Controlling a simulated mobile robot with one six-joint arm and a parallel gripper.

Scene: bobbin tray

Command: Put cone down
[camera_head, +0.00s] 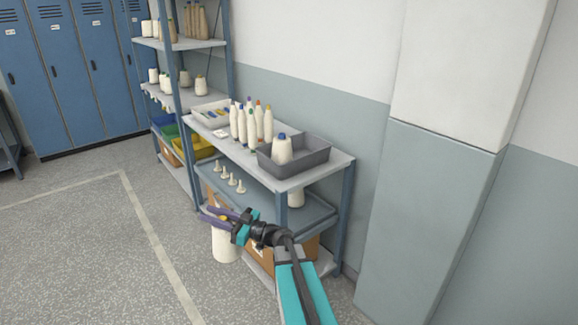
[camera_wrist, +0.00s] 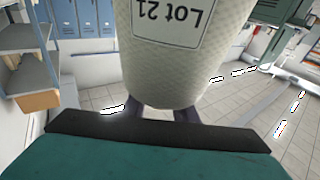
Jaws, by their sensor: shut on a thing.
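My gripper (camera_head: 217,214) is shut on a large white yarn cone (camera_head: 226,247), held out in front of the shelf cart's left side. In the wrist view the cone (camera_wrist: 175,75) fills the upper middle, with a textured surface and an upside-down label reading "Lot 21". Its far end is cut off by the frame there. My fingers (camera_wrist: 150,113) show only partly, behind the cone. In the head view the fingers cross the cone's upper part and hide its top.
A cart top (camera_head: 318,172) holds a grey tray (camera_head: 318,159) with one blue-tipped cone (camera_head: 283,151), several slim bobbins (camera_head: 250,126) and a white bin (camera_head: 198,113). Small pegs (camera_head: 230,181) stand on the shelf below. Blue lockers (camera_head: 68,75) stand behind. The floor (camera_head: 85,245) at left is clear.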

